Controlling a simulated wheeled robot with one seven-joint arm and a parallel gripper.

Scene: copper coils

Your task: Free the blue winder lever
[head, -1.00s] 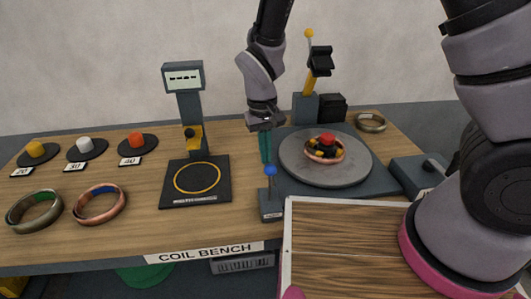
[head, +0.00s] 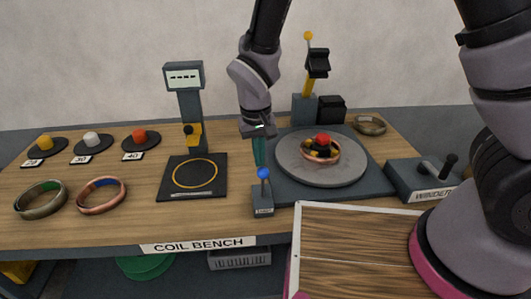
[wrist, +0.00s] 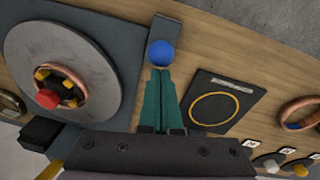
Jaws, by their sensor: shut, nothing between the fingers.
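The blue-knobbed lever (head: 263,174) stands upright on a small dark base (head: 263,201) at the bench's front edge, left of the turntable's front corner. In the wrist view its blue knob (wrist: 161,53) sits just beyond the fingertips. My gripper (head: 260,163) points down close behind the knob, with green fingers together and nothing between them. In the wrist view the fingertips (wrist: 158,72) appear almost at the knob; I cannot tell whether they touch it. The grey round winder plate (head: 350,168) carries a copper coil (head: 334,154) around a red-topped hub (head: 323,139).
A labelled winder box (head: 425,192) with a black-knobbed lever stands at right. A scale (head: 178,189) with a yellow ring outline stands left of my gripper. Two coils (head: 103,208) lie at left, and coloured weights (head: 140,138) stand behind. A wooden board (head: 340,225) lies in front.

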